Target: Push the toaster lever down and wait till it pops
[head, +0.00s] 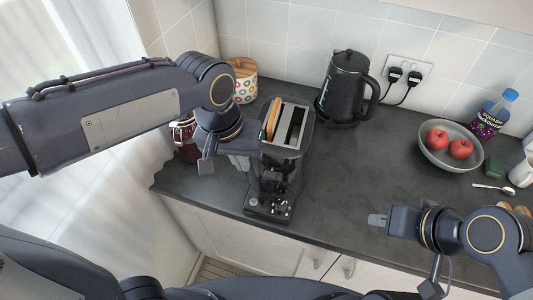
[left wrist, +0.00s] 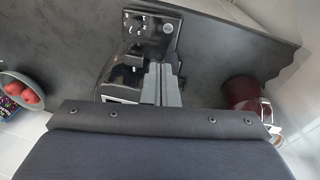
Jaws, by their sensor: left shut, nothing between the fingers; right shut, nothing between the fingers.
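The black toaster (head: 292,141) stands on the counter with a metal top, two slots and a control panel at its front foot. A slice of bread (head: 273,117) sticks up out of its left slot. In the left wrist view the toaster (left wrist: 150,30) shows its panel and a black block (left wrist: 133,60) that may be the lever. My left gripper (head: 241,161) is shut and empty beside the toaster's left front. Its fingers (left wrist: 163,70) appear close to that block; contact cannot be told. My right gripper (head: 377,219) is shut and empty over the counter's front edge.
A black kettle (head: 346,88) stands behind and right of the toaster. A patterned canister (head: 243,80) and a red jar (head: 186,138) stand at the left. A bowl (head: 447,152) with red apples and a bottle (head: 494,113) are at the right. The middle counter is clear.

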